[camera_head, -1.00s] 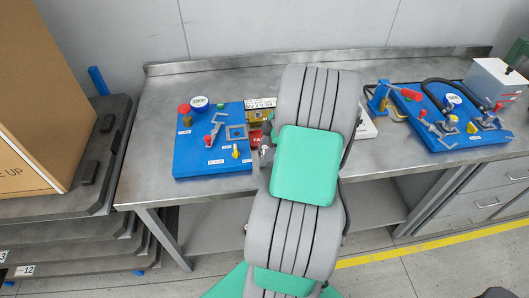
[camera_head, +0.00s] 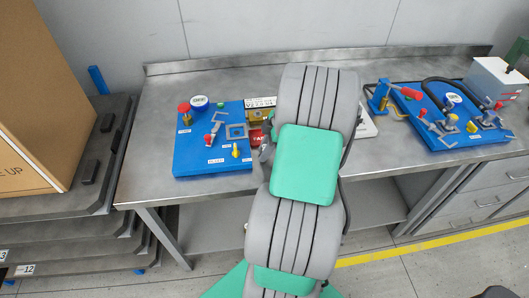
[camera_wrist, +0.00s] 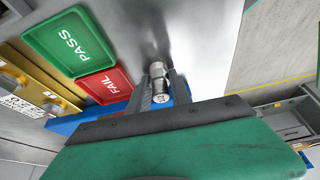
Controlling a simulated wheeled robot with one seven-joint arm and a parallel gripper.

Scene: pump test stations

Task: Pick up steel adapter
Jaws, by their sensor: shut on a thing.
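The steel adapter (camera_wrist: 157,70) is a small silver cylinder, seen in the wrist view between the two dark fingers of my gripper (camera_wrist: 161,88). My gripper is shut on it, with a finger on each side. Bare metal tabletop with dark shadows shows beyond it; I cannot tell whether it is clear of the surface. In the head view my own arm hides the adapter and most of the gripper.
A green PASS tray (camera_wrist: 70,42) and a red FAIL tray (camera_wrist: 106,84) lie left of the gripper in the wrist view. A blue test board (camera_head: 195,157) stands left of my arm, another blue board (camera_head: 425,112) to the right. The metal bench (camera_head: 150,130) has bare room.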

